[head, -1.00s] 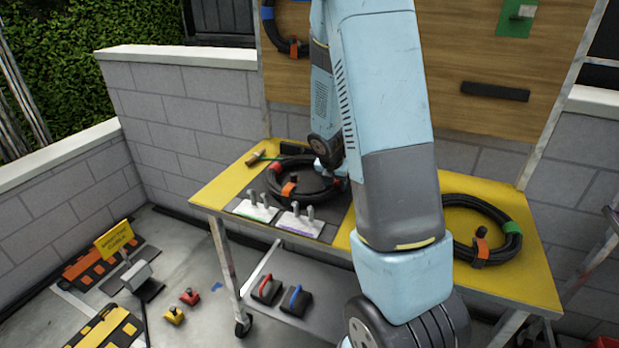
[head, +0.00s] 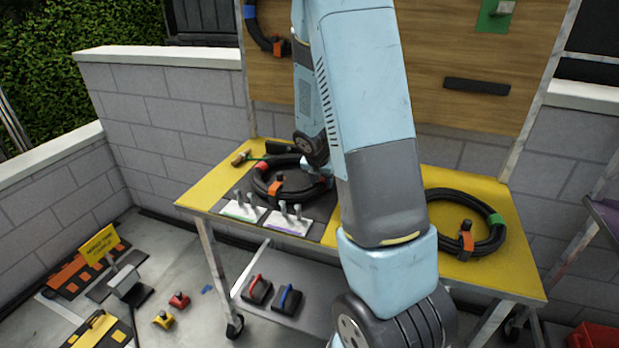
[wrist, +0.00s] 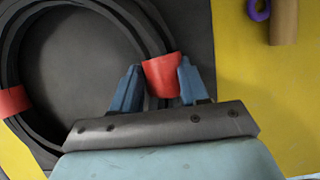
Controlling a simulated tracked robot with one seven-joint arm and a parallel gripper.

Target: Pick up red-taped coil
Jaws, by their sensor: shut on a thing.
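The red-taped coil (head: 258,187) is a black cable ring on the dark mat at the left half of the yellow table, with red tape at its far left and an orange clip at its front. In the wrist view the coil (wrist: 12,62) fills the left side, and a red tape band (wrist: 160,76) sits between the two blue fingers. My gripper (wrist: 157,80) is shut on the coil at this band. The ring looks flat and close to the mat; I cannot tell whether it touches. In the head view my arm hides the coil's right side and most of the gripper.
A green-taped coil (head: 432,222) lies on the right of the yellow table (head: 515,275). Two white blocks with grey pegs (head: 240,212) stand at the mat's front edge. A hammer (head: 240,158) lies at the back left. A wooden board (head: 460,120) rises behind the table.

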